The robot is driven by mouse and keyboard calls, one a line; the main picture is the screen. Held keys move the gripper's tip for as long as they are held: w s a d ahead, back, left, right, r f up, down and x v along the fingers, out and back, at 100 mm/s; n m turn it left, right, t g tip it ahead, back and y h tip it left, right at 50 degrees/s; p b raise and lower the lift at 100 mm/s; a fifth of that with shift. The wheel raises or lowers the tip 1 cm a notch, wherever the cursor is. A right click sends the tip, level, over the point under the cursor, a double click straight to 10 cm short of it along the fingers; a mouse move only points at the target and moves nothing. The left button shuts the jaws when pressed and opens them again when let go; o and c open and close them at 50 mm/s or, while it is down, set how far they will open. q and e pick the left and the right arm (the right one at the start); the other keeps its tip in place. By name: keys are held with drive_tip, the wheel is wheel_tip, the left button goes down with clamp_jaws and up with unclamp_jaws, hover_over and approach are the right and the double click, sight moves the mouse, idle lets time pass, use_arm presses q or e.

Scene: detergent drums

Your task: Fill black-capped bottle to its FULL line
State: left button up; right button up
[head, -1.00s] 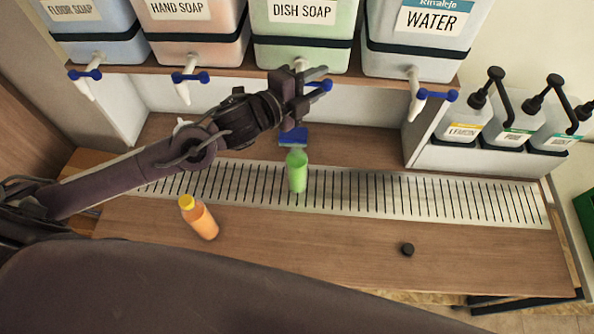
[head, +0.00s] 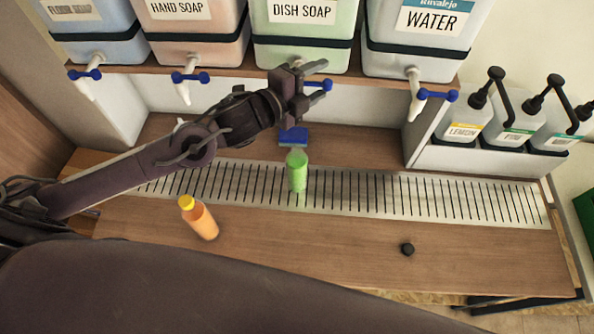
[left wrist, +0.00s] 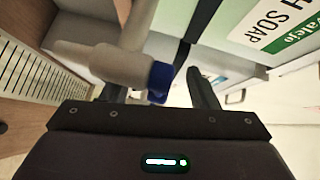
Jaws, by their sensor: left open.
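A green bottle (head: 297,172) stands upright without a cap on the drain grate, below the dish soap tank (head: 303,55). Its FULL line and exact level cannot be made out. A loose black cap (head: 407,249) lies on the counter at right. My left gripper (head: 323,82) is open at the dish soap tap, near its blue handle (head: 316,84). In the left wrist view, the white spout (left wrist: 105,65) and blue handle (left wrist: 159,80) show by the fingers; contact cannot be told. The gripper hides part of the tap. My right gripper is not in view.
An orange bottle with a yellow cap (head: 199,219) stands on the counter at left. A blue sponge (head: 293,137) lies behind the green bottle. The water tank (head: 420,55) and pump bottles (head: 510,125) are at right. The counter's middle front is clear.

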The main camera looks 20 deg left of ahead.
use_arm(q)
drive_tip(key=shift+p+v, duration=0.4)
drive_tip(key=shift+v, duration=1.8)
drive_tip(key=shift+a, duration=0.1)
drive_tip(key=b+v, duration=0.1)
drive_tip(key=v, duration=0.6)
drive_tip(key=shift+s+b, duration=0.3)
drive_tip(key=shift+b, duration=0.1)
drive_tip(key=shift+a, duration=0.15)
